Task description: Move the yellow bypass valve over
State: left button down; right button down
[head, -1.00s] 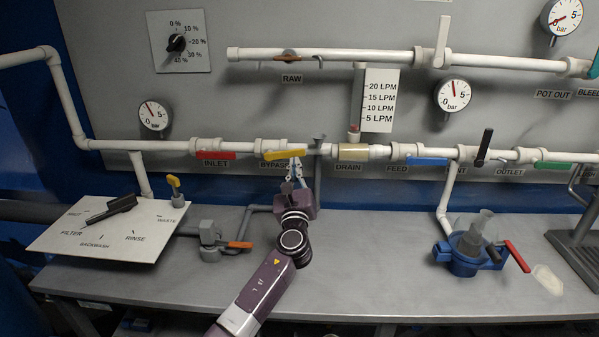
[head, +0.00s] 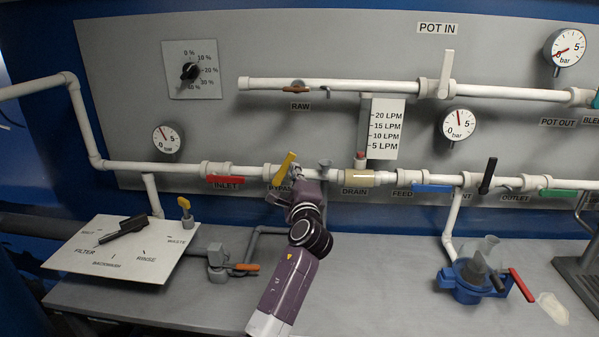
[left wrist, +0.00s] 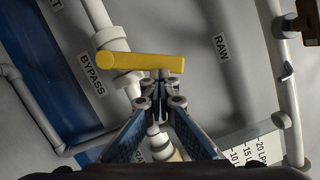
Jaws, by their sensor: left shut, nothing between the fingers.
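The yellow bypass valve handle (head: 284,168) sits on the long lower white pipe above the BYPASS label (head: 280,189). The handle is tilted steeply, its upper end leaning right, across the line of the pipe. In the left wrist view the yellow handle (left wrist: 135,62) lies just beyond the fingertips. My left gripper (head: 298,175) is at the handle's right side. Its fingers (left wrist: 162,92) are shut with nothing between them, close to the handle's right part; I cannot tell whether they touch it. My right gripper is in neither view.
On the same pipe are the red inlet handle (head: 225,181) at left and the tan drain valve (head: 360,179) at right. A flow scale (head: 386,128) stands above the drain. Below are an orange-handled valve (head: 246,267) and a filter panel (head: 112,262).

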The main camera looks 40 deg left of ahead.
aim_at(285, 165)
pick_arm(q)
jog(key=n, duration=0.1)
jog(key=a+r+n+p, duration=0.1)
jog(key=shift+s+a+r+n+g, duration=0.1)
jog(key=shift+s+r+n+g, duration=0.1)
jog(key=shift+s+n+g, duration=0.15)
jog(key=shift+s+a+r+n+p, duration=0.15)
jog(key=shift+s+a+n+p, duration=0.3)
jog(key=shift+n+p, duration=0.45)
jog(key=shift+w+a, duration=0.1)
